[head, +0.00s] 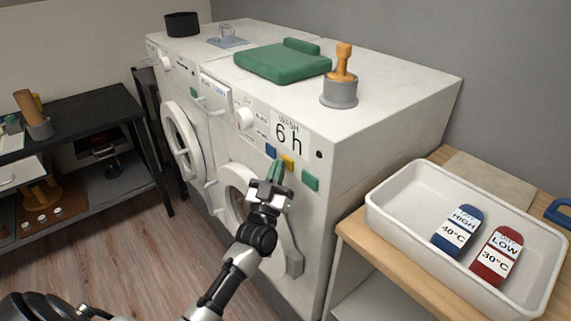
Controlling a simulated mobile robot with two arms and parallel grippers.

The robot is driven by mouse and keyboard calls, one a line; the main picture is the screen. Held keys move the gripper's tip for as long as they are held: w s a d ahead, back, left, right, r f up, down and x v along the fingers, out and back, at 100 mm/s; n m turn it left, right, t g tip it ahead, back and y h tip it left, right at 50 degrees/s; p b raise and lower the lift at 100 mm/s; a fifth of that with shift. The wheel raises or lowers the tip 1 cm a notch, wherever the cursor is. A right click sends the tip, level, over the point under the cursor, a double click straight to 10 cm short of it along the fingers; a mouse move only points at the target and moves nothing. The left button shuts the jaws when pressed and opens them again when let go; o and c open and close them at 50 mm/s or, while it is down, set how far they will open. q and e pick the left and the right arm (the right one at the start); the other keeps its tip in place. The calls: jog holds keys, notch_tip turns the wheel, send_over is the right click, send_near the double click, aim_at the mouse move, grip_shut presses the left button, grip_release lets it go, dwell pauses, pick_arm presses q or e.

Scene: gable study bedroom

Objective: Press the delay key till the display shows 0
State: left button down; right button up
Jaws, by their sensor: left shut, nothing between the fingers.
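The display (288,133) on the front of the nearer white washing machine (400,110) reads 6 h, with small lettering above it. Below it are a blue key (271,152), a yellow key (288,161) and a green key (310,181). I cannot read which is the delay key. My left gripper (275,169) is shut and empty, with its fingertips just below the blue and yellow keys. I cannot tell whether they touch a key. My right gripper is out of view.
A round door (234,194) and a white knob (245,118) are on the same front. At right, a white tray (385,216) holds blue and red tags.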

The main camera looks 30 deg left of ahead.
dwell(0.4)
pick_arm(q)
jog(key=shift+s+a+p, duration=0.3)
jog(key=shift+s+p, duration=0.1)
jog(key=shift+s, duration=0.3)
jog(key=s, duration=0.1)
jog(key=s+a+p, duration=0.1)
jog(key=s, duration=0.1)
jog(key=s+a, duration=0.1)
jog(key=shift+s+p, duration=0.3)
jog(key=shift+p, duration=0.05)
dwell(0.6)
